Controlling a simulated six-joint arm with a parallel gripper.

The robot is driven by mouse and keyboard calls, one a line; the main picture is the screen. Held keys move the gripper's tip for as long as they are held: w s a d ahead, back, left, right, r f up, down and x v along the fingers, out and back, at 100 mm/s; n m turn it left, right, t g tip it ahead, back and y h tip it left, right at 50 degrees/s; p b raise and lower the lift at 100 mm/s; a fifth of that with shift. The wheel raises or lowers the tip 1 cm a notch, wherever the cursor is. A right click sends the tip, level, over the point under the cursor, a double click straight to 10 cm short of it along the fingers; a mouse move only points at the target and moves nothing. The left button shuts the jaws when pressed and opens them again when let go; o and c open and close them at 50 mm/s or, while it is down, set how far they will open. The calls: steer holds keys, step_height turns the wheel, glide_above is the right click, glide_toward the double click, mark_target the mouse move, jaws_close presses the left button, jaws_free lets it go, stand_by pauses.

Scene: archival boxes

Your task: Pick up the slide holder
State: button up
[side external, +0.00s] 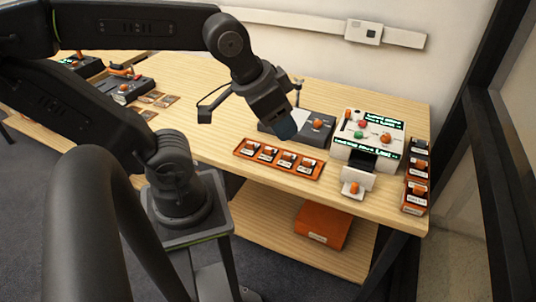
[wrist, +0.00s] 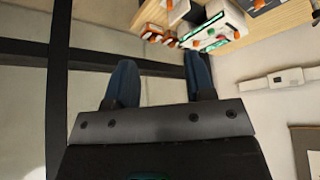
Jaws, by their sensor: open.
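My gripper (side external: 286,127) hangs above the table near the far side of a long orange tray; its blue fingers also show in the wrist view (wrist: 160,80), spread apart with nothing between them. The orange tray (side external: 238,150) carries a row of several small dark-and-white holders with orange knobs, one of them at the right end (side external: 305,166). A white piece with an orange knob (side external: 354,189) sits at the table's front edge, right of the tray. I cannot tell for certain which of these is the slide holder.
A white console (side external: 345,150) with green displays stands right of my gripper; it also shows in the wrist view (wrist: 212,30). A dark flat device (side external: 318,138) lies behind the tray. Several orange boxes (side external: 415,200) line the right edge. An orange box (side external: 322,225) rests on the lower shelf.

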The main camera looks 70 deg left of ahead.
steer(key=shift+o, duration=0.6)
steer(key=n+g, duration=0.6)
steer(key=n, duration=0.3)
glide_above(268, 148)
steer(key=f, duration=2.3)
steer(key=shift+w+d, duration=0.25)
steer(key=shift+s+a+f, duration=0.1)
steer(key=shift+a+f, duration=0.05)
steer(key=shift+f, duration=1.35)
steer(key=shift+s+a+f, duration=0.1)
steer(key=shift+f, duration=1.35)
steer(key=c, duration=0.6)
